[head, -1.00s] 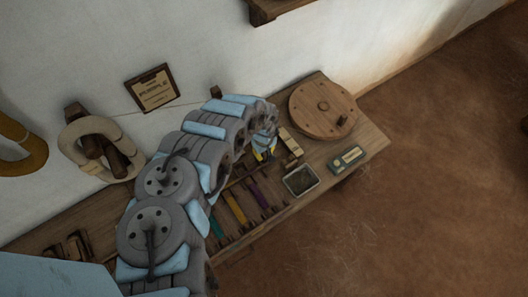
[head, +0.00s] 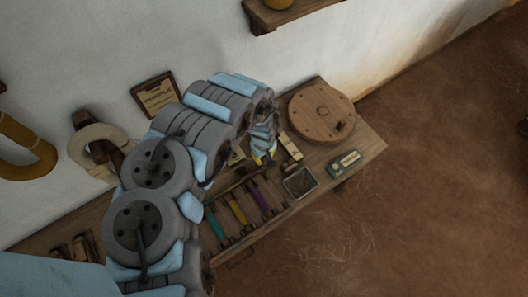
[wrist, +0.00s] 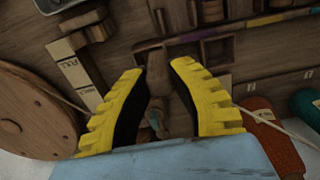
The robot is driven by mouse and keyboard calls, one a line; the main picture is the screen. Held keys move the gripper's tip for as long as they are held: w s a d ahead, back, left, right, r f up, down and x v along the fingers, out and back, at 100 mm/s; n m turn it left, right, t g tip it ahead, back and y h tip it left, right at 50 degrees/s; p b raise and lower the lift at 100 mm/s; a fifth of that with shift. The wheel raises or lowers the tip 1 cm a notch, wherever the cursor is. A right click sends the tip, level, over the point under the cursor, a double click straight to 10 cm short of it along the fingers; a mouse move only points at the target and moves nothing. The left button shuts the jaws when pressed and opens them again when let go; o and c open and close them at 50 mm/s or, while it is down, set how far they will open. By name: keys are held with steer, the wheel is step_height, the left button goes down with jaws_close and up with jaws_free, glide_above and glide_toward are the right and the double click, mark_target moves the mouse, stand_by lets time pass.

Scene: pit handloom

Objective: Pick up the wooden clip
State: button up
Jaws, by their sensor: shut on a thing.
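My gripper (head: 262,157) is low over the back part of the wooden bench, beside a pale-marked block. In the wrist view its two yellow, ribbed fingers (wrist: 160,72) close around a slim brown wooden piece, which I take to be the wooden clip (wrist: 157,78). The clip stands between the dark inner pads, and its far end shows past the fingertips. Its near end is partly hidden by the fingers and my wrist. In the head view I cannot make out the clip. I cannot tell whether it still touches the bench.
A round wooden disc (head: 322,110) lies right of my gripper. Close by are the pale-marked block (head: 290,146), a small tray (head: 300,182) and a green box (head: 343,163). Coloured bobbins (head: 237,207) lie in front. The wall with a framed sign (head: 156,93) stands behind.

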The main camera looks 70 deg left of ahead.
steer(key=s+d+r+p, duration=0.5)
steer(key=d+r+p, duration=0.1)
steer(key=d+p, duration=0.3)
steer(key=shift+p, duration=0.9)
